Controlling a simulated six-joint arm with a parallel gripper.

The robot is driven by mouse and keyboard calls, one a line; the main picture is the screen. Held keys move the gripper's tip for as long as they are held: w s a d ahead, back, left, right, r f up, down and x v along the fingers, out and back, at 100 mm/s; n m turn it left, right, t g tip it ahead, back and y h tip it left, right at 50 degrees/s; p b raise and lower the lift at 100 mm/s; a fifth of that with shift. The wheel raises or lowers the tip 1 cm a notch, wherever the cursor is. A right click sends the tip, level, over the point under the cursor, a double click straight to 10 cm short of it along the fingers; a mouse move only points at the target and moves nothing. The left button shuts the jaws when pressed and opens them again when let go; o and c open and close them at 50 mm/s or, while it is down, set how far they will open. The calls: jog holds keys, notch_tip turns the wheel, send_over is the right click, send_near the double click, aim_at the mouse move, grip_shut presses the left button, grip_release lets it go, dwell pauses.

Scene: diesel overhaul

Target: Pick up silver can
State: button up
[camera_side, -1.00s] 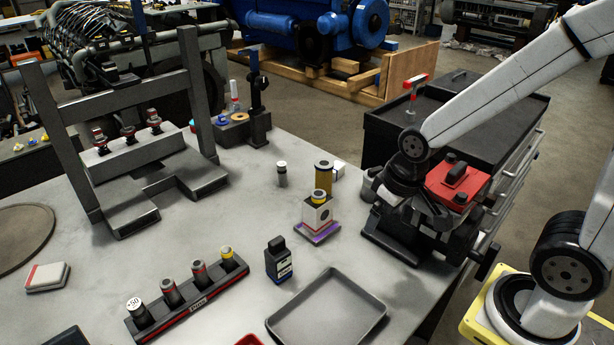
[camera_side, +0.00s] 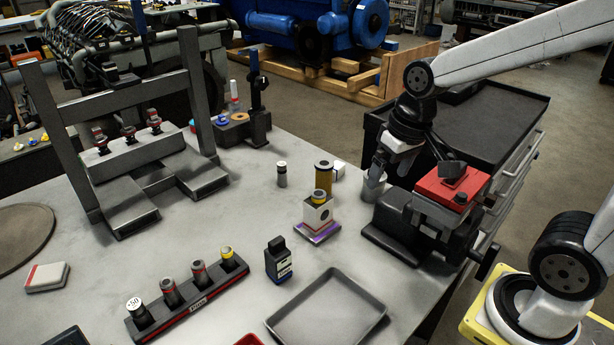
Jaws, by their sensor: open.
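A silver can (camera_side: 373,190) stands at the table's right edge, left of the vise. Its upper part is partly covered by my gripper (camera_side: 379,168). My gripper is open, with its dark fingers pointing down at the can's top. From this view I cannot tell whether the fingers are around the can or in front of it, or whether they touch it.
The dark vise (camera_side: 400,235) with a red block (camera_side: 452,186) stands close right of the can. An empty grey tray (camera_side: 330,310) lies at the front.

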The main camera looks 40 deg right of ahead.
jog(key=w+d+m+t+y, duration=0.3)
jog(key=w+d+m+y, duration=0.2)
jog(key=d+m, duration=0.75)
jog(key=w+d+m+t+y, duration=0.4)
jog(key=w+d+m+y, duration=0.1)
jog(key=d+m, duration=0.8)
jog(key=shift+n, duration=0.75)
jog(key=f, duration=1.7)
jog(key=shift+w+d+f, duration=0.15)
jog(key=shift+w+f, duration=0.1)
jog(key=shift+f, duration=0.1)
jog(key=shift+w+a+f+g, duration=0.15)
jog(key=shift+w+a+f, duration=0.1)
jog(key=shift+w+a, duration=0.2)
jog(key=shift+w+a+f+g, duration=0.2)
jog(key=shift+w+a, duration=0.1)
jog(key=shift+a, duration=0.2)
jog(key=shift+x, duration=2.6)
jog(key=shift+r, duration=0.1)
